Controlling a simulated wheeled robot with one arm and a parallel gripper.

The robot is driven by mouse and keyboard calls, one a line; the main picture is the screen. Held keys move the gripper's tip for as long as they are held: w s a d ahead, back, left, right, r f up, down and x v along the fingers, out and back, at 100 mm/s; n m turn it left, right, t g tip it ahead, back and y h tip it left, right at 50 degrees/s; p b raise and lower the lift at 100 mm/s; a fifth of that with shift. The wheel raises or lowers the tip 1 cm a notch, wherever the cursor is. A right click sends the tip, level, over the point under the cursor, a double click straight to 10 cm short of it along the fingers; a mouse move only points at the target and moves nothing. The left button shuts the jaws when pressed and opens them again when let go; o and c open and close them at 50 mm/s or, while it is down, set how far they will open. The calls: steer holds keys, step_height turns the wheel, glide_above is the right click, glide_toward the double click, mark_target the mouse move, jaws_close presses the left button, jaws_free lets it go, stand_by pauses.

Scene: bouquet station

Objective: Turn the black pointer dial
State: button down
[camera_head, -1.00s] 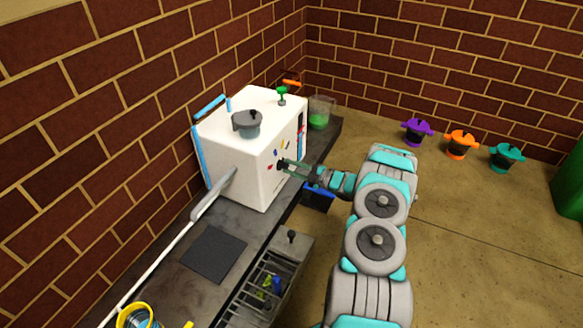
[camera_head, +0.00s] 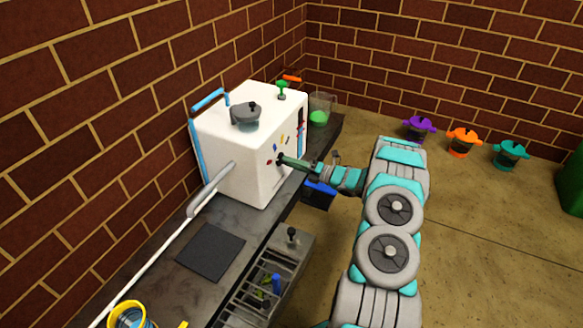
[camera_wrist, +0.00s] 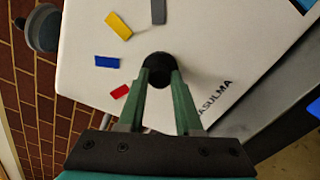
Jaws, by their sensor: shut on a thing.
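The black pointer dial (camera_wrist: 157,63) is on the front face of the white box-shaped machine (camera_head: 235,150). In the wrist view my gripper (camera_wrist: 160,80) has its two green fingers closed on the sides of the dial. In the head view my gripper (camera_head: 284,161) reaches the machine's front from the right. The fingers and the dial's dark shape hide which way its pointer faces. Coloured marks sit around the dial: red (camera_wrist: 119,92), blue (camera_wrist: 107,62), yellow (camera_wrist: 119,25) and grey (camera_wrist: 158,11).
The machine stands on a dark counter (camera_head: 165,270) against a brick wall. A grey lidded pot (camera_head: 246,115) and a green knob (camera_head: 282,90) are on its top. A drawer with a slatted rack (camera_head: 265,285) sticks out in front. Purple, orange and teal pots stand on the floor at right.

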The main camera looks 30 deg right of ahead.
steer(key=shift+f+n+b, duration=0.1)
steer(key=shift+n+b, duration=0.4)
steer(key=shift+n, duration=0.1)
steer(key=shift+a, duration=0.1)
steer(key=c, duration=0.6)
jaws_free()
steer(key=shift+s, duration=0.1)
steer(key=v, duration=0.7)
steer(key=shift+s+d+p, duration=0.25)
steer(key=shift+d+p, duration=0.05)
